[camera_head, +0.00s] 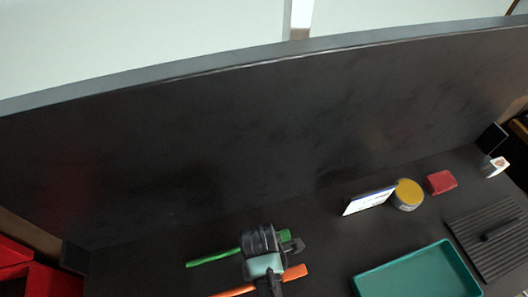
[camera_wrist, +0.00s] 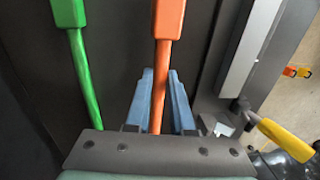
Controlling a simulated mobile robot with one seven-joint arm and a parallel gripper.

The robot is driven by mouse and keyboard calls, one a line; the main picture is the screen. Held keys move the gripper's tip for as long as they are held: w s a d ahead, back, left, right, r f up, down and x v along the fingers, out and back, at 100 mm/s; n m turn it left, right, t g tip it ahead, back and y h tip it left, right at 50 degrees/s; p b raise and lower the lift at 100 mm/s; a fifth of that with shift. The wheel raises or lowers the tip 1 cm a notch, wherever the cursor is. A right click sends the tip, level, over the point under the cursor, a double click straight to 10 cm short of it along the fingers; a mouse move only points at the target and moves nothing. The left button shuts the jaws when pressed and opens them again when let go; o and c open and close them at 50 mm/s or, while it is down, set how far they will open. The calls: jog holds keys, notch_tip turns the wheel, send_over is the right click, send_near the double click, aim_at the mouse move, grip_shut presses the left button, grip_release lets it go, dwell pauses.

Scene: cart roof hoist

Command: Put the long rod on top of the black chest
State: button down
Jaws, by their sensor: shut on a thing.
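An orange rod (camera_head: 295,273) with a thick block at one end lies over the black surface at the bottom of the head view. In the wrist view its thin shaft (camera_wrist: 158,95) runs between my blue fingers. My gripper (camera_wrist: 160,78) is shut on this shaft; in the head view my wrist hides the fingers and the rod's middle. A similar green rod (camera_head: 212,257) lies beside it, and its thick end (camera_wrist: 68,12) shows left in the wrist view. I cannot tell for sure which thing is the black chest; a small black box (camera_head: 492,138) stands at the far right.
A tall black panel (camera_head: 250,140) rises behind the surface. To the right are a teal tray (camera_head: 362,284), a white-faced card (camera_head: 368,201), a yellow-topped can (camera_head: 408,194), a red block (camera_head: 441,182) and a ridged black plate (camera_head: 488,232). A yellow handle (camera_wrist: 285,138) shows in the wrist view.

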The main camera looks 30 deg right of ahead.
jog(key=shift+f, duration=1.9)
jog(key=shift+f, duration=0.1)
jog(key=c, duration=0.8)
grip_release()
jog(key=shift+w+d+r+b, duration=0.1)
jog(key=shift+w+r+b, duration=0.1)
jog(key=shift+r, duration=1.85)
jog(key=shift+w+d+r+b, duration=0.1)
jog(key=shift+w+r, duration=0.15)
jog(key=shift+r, duration=1.75)
jog(key=shift+w+r+b, duration=0.1)
jog(key=shift+w+r, duration=0.1)
jog(key=shift+r, duration=1.85)
